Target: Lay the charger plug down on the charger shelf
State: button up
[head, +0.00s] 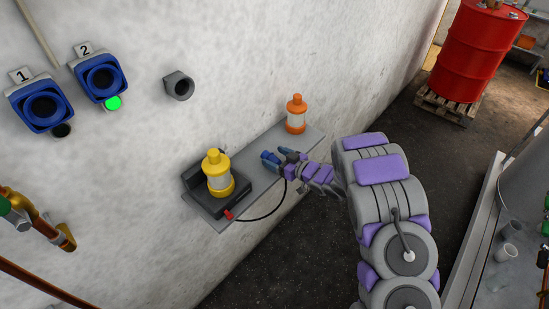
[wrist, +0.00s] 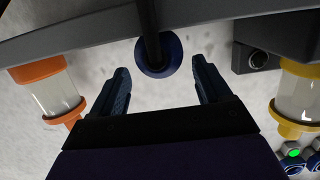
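The charger plug (wrist: 157,56), a dark blue round body with a black cable or stem, shows in the wrist view between the fingers of my gripper (wrist: 160,68). Both fingers are spread, with a visible gap on each side of the plug. In the head view my gripper (head: 275,158) is over the grey charger shelf (head: 258,190), between the two lamps. The plug is hard to tell from the blue fingers there. I cannot tell for sure whether it rests on the shelf. A black cable loops from the dock's front towards my gripper.
A yellow lamp (head: 219,173) stands in a black dock (head: 196,181) at the shelf's left. An orange lamp (head: 296,114) stands at its right end. Blue sockets 1 (head: 42,106) and 2 (head: 101,75) are on the wall. A red drum (head: 482,50) stands on a pallet.

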jog(key=shift+o, duration=0.2)
jog(key=shift+s+a, duration=0.1)
jog(key=shift+a, duration=0.4)
jog(key=p+v, duration=0.1)
jog(key=v, duration=1.7)
jog(key=shift+w+d+p, duration=0.3)
jog(key=shift+w+p, duration=0.1)
jog(key=shift+a, duration=0.25)
